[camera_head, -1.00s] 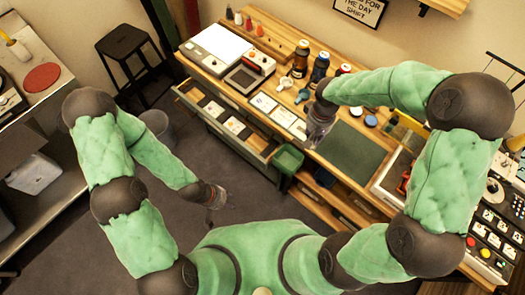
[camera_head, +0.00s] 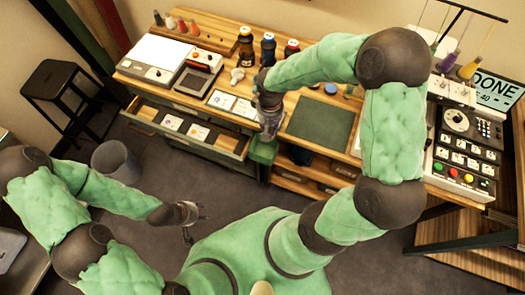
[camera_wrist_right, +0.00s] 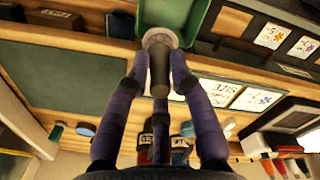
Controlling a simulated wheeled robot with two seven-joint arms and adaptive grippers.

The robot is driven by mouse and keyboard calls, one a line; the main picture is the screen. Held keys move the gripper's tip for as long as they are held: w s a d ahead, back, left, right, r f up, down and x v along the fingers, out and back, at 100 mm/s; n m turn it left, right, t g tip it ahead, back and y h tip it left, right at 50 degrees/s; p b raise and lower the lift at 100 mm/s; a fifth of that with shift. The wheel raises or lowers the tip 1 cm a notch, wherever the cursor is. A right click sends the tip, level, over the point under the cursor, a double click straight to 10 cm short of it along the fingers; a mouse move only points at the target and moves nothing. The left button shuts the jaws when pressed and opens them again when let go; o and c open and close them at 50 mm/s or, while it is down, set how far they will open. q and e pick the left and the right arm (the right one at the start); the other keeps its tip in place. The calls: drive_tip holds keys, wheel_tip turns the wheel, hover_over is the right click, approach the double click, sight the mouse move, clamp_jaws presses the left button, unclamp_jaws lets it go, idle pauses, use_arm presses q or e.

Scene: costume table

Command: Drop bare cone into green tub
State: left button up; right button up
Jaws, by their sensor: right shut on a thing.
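My right gripper (camera_head: 270,125) reaches over the front edge of the worktop, just above the green tub. In the right wrist view its fingers (camera_wrist_right: 160,85) are shut on the bare cone (camera_wrist_right: 158,62), a grey-brown cone with a pale, wider end pointing toward the tub. The green tub (camera_head: 264,150) hangs at the front of the bench, partly hidden by the gripper; it also shows in the wrist view (camera_wrist_right: 202,18), beyond the cone's pale end. My left gripper (camera_head: 196,222) hangs low above the floor, empty, with its fingers apart.
An open drawer (camera_head: 150,116) with cards juts out left of the tub. A dark green mat (camera_head: 318,124) lies on the worktop to the right. Several bottles (camera_head: 268,48) stand behind the gripper. A grey bin (camera_head: 115,160) and a black stool (camera_head: 62,95) stand left.

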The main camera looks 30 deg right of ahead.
drive_tip(key=shift+f, duration=0.45)
drive_tip(key=o, duration=0.9)
drive_tip(key=shift+c, duration=0.2)
drive_tip(key=shift+r, duration=0.1)
wheel_tip(320, 180, up, 12)
drive_tip(key=shift+f, duration=0.1)
